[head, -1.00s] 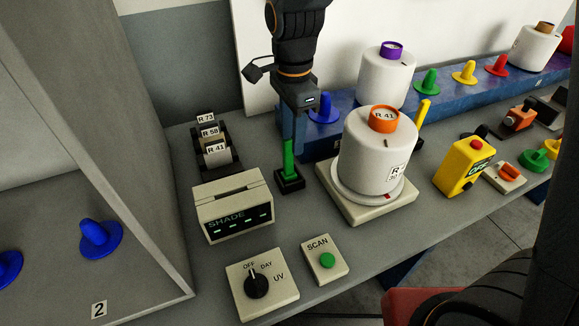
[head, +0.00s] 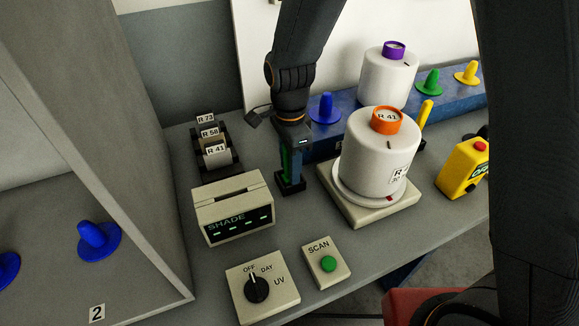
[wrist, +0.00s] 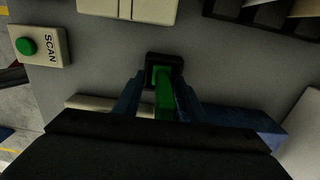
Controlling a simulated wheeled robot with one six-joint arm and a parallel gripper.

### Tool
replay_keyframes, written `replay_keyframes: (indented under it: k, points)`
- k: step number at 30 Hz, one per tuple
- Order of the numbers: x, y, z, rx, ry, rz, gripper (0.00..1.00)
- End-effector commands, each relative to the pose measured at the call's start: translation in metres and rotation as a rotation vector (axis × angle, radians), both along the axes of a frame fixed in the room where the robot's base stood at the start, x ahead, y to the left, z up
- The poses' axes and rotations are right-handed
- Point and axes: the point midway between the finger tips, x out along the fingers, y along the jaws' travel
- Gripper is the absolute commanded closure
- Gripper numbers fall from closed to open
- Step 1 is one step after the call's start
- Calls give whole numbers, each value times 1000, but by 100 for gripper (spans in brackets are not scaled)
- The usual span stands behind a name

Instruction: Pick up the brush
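A green upright handle (wrist: 164,92), seemingly the brush, stands in a small black square holder (head: 290,187) on the grey bench. Its lower end is hidden in the holder. My gripper (wrist: 161,84) points down over it, with one blue finger on each side of the handle. In the wrist view, gaps show between the fingers and the green handle, so the gripper looks open around it. In the head view the fingers reach low, close above the holder, and hide most of the handle.
A white bobbin (head: 372,160) with an orange top stands on a cream base (head: 375,214) close to the right. The shade box (head: 235,212) is at the front left, card slots (head: 215,140) behind it. A scan button box (head: 326,262) is in front.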

Motion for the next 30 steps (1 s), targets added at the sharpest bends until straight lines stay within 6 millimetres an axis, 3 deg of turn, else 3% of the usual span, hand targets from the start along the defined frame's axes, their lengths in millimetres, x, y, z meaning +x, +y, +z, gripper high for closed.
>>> replay_keyframes:
  k: [12,18,30]
  points:
    - [3,1,-8,5,-10,0,64]
    - [3,1,-8,5,-11,0,98]
    - [4,1,-2,6,-12,0,98]
